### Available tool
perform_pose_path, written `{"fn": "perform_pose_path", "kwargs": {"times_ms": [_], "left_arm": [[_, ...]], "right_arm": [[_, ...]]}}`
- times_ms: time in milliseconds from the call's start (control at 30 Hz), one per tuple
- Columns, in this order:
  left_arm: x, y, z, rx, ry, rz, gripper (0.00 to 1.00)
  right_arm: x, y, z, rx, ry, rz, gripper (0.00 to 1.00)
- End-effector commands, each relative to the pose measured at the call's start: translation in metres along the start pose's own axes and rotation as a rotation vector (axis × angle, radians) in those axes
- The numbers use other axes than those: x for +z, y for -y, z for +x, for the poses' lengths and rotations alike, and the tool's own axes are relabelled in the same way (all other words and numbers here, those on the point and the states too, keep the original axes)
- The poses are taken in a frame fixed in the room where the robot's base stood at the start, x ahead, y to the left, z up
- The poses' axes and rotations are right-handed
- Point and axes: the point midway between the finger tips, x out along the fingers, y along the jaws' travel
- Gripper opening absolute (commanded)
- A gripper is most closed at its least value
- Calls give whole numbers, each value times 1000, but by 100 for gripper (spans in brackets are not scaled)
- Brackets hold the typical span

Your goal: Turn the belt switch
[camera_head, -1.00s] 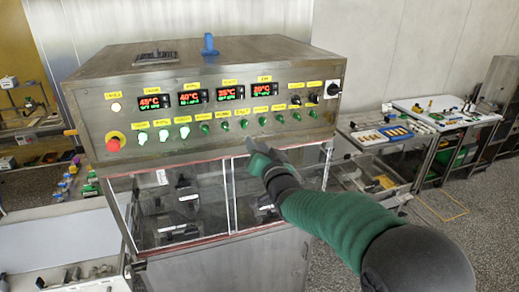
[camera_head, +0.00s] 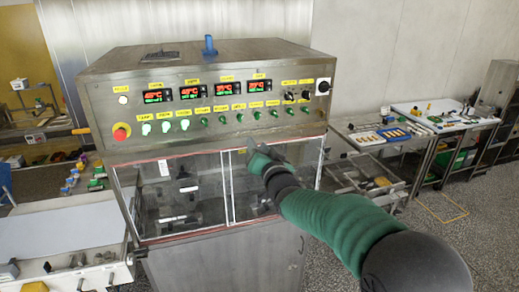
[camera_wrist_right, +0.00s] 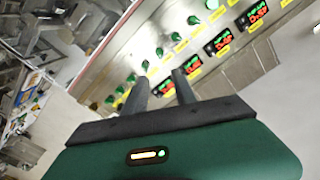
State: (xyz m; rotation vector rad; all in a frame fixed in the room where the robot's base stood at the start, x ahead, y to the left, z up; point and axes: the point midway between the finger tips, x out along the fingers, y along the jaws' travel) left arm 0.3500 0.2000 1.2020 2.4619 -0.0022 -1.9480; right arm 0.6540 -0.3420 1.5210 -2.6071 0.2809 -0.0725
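The metal machine's control panel (camera_head: 215,131) fills the middle of the head view. Two small black knobs (camera_head: 290,96) sit at its upper right, beside a larger black rotary switch on a white plate (camera_head: 323,87). The labels are too small to read, so I cannot tell which is the belt switch. My right gripper (camera_head: 262,157) is just below the panel's lower edge, in front of the clear doors. In the right wrist view its two fingers (camera_wrist_right: 160,77) are apart with nothing between them. The panel also shows there, tilted (camera_wrist_right: 160,40). My left gripper is out of view.
A red emergency button (camera_head: 120,132) is at the panel's lower left, near several green buttons and lit displays. Clear doors (camera_head: 205,195) lie below. A blue knob (camera_head: 210,45) stands on top. A bench (camera_head: 405,135) with parts is at the right.

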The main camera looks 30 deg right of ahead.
Motion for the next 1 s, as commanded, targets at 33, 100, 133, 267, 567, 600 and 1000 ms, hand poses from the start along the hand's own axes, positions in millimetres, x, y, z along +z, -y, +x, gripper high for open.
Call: {"fn": "perform_pose_path", "kwargs": {"times_ms": [33, 100, 133, 267, 567, 600, 1000], "left_arm": [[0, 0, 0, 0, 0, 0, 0], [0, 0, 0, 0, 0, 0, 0], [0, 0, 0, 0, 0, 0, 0], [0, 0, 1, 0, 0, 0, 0], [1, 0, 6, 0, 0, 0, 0], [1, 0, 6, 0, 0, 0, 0], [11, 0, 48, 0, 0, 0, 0]], "right_arm": [[0, 0, 1, 0, 0, 0, 33], [0, 0, 1, 0, 1, 0, 33], [0, 0, 1, 0, 1, 0, 33], [1, 0, 1, 0, 1, 0, 33], [0, 0, 0, 0, -1, 1, 33], [0, 0, -1, -1, -1, 1, 33], [5, -4, -80, -2, -4, 0, 33]]}}
